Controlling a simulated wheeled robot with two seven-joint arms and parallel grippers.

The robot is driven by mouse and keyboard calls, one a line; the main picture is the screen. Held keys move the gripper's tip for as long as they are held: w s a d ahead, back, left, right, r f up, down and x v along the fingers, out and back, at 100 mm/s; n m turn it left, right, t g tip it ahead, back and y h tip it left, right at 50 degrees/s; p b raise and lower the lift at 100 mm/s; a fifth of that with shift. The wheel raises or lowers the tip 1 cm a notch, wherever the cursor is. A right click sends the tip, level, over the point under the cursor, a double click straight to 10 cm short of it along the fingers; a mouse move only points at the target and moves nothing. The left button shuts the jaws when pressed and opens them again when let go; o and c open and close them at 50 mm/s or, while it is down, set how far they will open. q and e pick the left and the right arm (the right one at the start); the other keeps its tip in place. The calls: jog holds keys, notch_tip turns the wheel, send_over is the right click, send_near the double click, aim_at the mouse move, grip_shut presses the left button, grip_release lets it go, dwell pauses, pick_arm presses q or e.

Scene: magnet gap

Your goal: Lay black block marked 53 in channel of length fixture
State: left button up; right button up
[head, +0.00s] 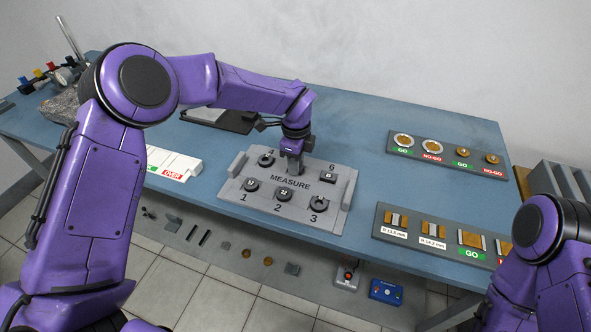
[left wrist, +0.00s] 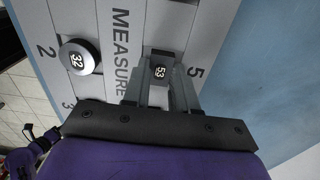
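The black block marked 53 (left wrist: 160,70) is at place 5 of the grey MEASURE tray (head: 232,196), between the fingers of my left gripper (left wrist: 161,78). In the head view the left gripper (head: 294,170) is down at the tray's back edge and hides the block. The fingers stand close on both sides of the block; I cannot tell whether they press on it. A white fixture with green and red labels, one reading OVER (head: 181,166), lies left of the tray, partly behind my left arm. I cannot make out its channel. My right gripper is out of view.
Several dark pieces sit on the tray, including a round one marked 32 (left wrist: 78,57). GO and NO-GO gauge boards (head: 440,150) stand at the right.

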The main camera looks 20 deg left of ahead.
pick_arm(q)
grip_shut()
jog(key=shift+r+p, duration=1.3)
jog(key=shift+r, duration=1.2)
